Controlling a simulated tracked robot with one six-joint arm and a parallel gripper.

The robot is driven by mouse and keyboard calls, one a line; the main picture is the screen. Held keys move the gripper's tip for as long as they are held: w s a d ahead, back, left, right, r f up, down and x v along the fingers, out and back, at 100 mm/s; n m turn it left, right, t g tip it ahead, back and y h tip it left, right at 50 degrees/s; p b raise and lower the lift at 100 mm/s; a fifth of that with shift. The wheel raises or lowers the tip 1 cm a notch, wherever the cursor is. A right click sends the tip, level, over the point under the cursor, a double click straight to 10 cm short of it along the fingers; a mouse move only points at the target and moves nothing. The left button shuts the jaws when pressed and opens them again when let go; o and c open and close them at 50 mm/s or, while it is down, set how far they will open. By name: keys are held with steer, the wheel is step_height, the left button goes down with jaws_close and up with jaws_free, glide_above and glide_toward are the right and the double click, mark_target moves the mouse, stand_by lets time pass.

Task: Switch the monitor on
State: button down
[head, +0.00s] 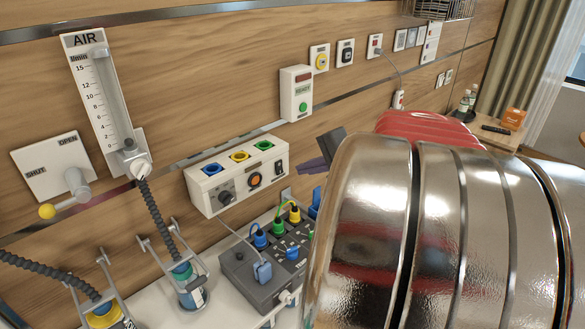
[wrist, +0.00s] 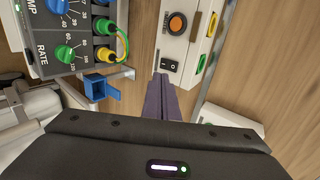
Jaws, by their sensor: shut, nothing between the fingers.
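A white wall box (head: 237,178), likely the monitor, has blue, yellow and green sockets on top, a black dial and an orange button. A black rocker switch (head: 278,167) sits at its right end; it also shows in the wrist view (wrist: 169,65). I cannot tell which way the rocker is set. My gripper (head: 297,170) is shut and empty, its purple fingers pointing at the switch end of the box. In the wrist view the fingertips (wrist: 161,76) are just below the switch. I cannot tell whether they touch the box.
A grey unit (head: 262,265) with plugged cables stands below the box; its dials (wrist: 62,52) show left in the wrist view. A blue clip-like part (wrist: 100,86) is left of my fingers. An air flowmeter (head: 103,95) and small wall box (head: 296,93) are nearby.

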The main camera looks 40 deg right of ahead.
steer(key=v, duration=0.7)
steer(key=shift+s+a+f, duration=0.1)
steer(key=shift+s+f, duration=0.05)
steer(key=shift+f, duration=0.55)
glide_toward(281, 172)
steer(key=f+x, duration=0.1)
steer(key=x, duration=0.3)
steer(key=shift+w+a, duration=0.1)
steer(key=shift+w, duration=0.7)
